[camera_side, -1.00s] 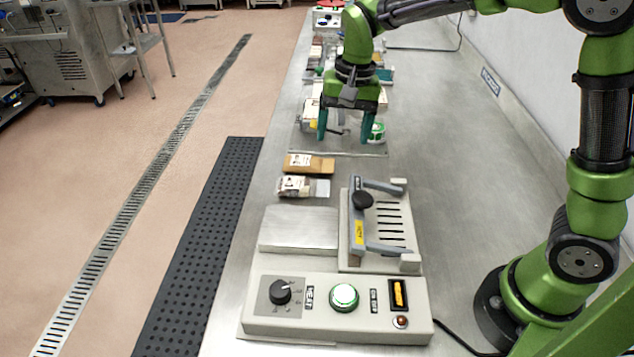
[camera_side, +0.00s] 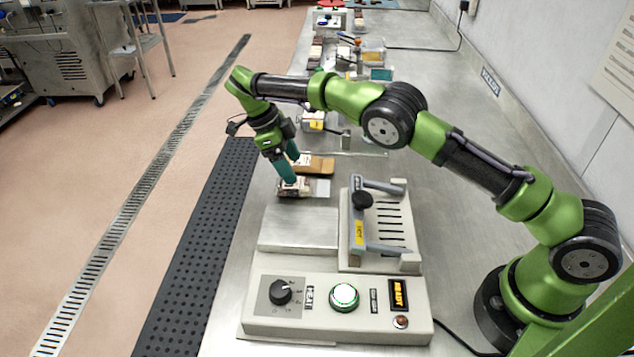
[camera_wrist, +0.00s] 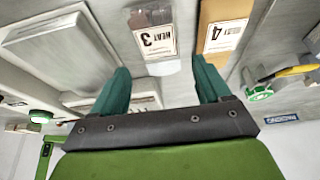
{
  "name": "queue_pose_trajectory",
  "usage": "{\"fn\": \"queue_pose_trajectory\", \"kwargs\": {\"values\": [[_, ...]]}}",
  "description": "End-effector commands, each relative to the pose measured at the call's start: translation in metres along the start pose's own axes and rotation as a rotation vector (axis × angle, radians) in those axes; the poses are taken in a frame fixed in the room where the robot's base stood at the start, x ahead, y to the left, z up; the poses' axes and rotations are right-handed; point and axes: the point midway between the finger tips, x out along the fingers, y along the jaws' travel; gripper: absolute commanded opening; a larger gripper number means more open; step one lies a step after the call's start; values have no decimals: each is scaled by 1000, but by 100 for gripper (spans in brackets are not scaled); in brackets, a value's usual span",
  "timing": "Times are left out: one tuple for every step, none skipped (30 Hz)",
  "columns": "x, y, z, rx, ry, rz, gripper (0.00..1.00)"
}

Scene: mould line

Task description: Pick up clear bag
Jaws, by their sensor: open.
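The clear bag (camera_side: 322,188) lies flat on the steel bench behind the grey machine, with dark contents and a white label at its left part. In the wrist view the clear bag (camera_wrist: 165,67) shows a label reading "HEAT 3". My gripper (camera_side: 294,171) is open, with its green fingers pointing down at the bag's left part; one finger hides some of it. In the wrist view the bag lies ahead of and between the fingertips of my gripper (camera_wrist: 162,74). I cannot tell whether the fingers touch it.
A brown bag (camera_side: 320,165) labelled 4 lies just beyond the clear bag, close to a finger. The grey machine (camera_side: 340,320), with a flat plate (camera_side: 298,228) and a hinged bar (camera_side: 358,225), stands nearer. A tray with items lies farther back.

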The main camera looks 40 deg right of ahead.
Motion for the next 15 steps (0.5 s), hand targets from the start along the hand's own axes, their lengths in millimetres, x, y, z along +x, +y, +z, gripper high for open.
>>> {"fn": "queue_pose_trajectory", "kwargs": {"values": [[5, 0, 0, -2, 1, 3, 77], [7, 0, 0, -2, -1, 2, 77], [9, 1, 0, -2, -1, 2, 77], [10, 0, 0, -3, -2, 1, 77], [12, 0, 0, -3, -3, 1, 77], [14, 0, 0, -3, -2, 1, 77], [16, 0, 0, -3, -2, 1, 77], [20, 0, 0, -4, -2, 2, 77], [25, 1, 0, -5, -1, 3, 77], [29, 1, 0, -4, 0, 4, 77], [34, 1, 0, -5, 0, 3, 77], [40, 1, 0, -5, -1, 3, 77], [44, 1, 0, -6, -1, 3, 77], [48, 1, 0, -5, -1, 4, 77], [53, 1, 0, -5, -2, 3, 77]]}}
